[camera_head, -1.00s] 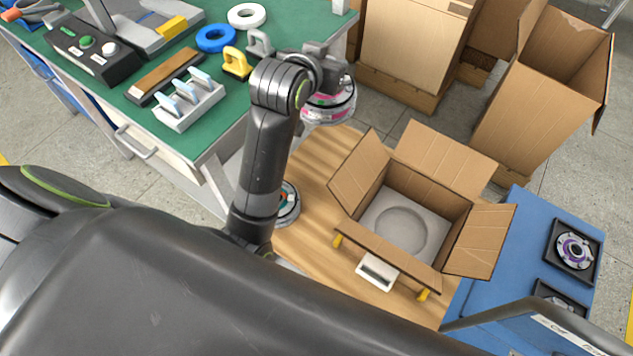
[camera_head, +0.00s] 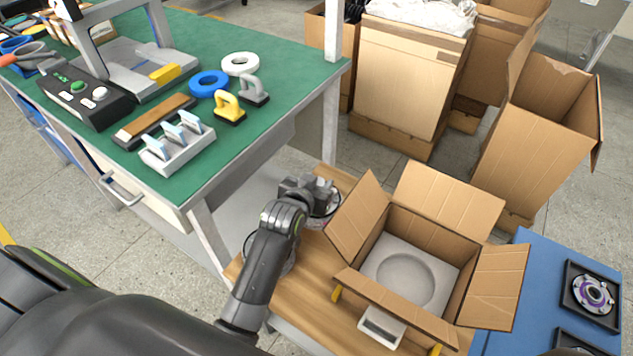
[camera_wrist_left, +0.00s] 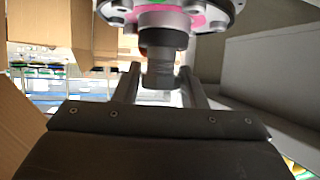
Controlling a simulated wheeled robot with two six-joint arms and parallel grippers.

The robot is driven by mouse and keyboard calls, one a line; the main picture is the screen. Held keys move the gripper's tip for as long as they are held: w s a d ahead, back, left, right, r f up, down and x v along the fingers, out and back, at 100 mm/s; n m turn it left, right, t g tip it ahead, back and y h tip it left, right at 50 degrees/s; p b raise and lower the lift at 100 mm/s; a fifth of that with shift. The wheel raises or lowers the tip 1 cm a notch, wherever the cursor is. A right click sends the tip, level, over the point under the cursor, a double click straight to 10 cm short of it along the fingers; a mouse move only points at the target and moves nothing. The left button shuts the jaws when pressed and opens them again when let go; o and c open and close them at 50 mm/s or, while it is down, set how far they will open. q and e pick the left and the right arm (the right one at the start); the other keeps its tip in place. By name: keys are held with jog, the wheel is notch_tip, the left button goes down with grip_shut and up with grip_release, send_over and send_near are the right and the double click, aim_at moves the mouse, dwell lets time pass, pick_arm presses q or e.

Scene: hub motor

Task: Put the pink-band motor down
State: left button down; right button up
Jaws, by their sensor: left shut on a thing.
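The pink-band motor (camera_head: 318,221) is at my left gripper (camera_head: 316,198), low by the left flap of the open box, mostly hidden by the gripper in the head view. In the left wrist view the fingers (camera_wrist_left: 160,78) are shut around the shaft of the motor (camera_wrist_left: 205,16), whose pink band and metal flange show at the top edge. I cannot tell whether the motor touches the wooden table top (camera_head: 300,299). My right gripper is not in view.
The open cardboard box (camera_head: 356,234) holds a grey insert (camera_head: 374,270) with an empty round recess. Another round part (camera_head: 289,264) is mostly hidden behind my left arm. A green workbench (camera_head: 285,60) stands at left, a blue surface (camera_head: 545,262) with a purple-ringed motor (camera_head: 593,294) at right.

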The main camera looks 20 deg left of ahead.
pick_arm(q)
jog(key=shift+w+f+b, duration=0.1)
jog(key=shift+f+b, duration=0.35)
jog(key=shift+f, duration=1.7)
jog(key=shift+f, duration=0.15)
jog(key=c, duration=0.9)
grip_release()
jog(key=shift+f, duration=0.2)
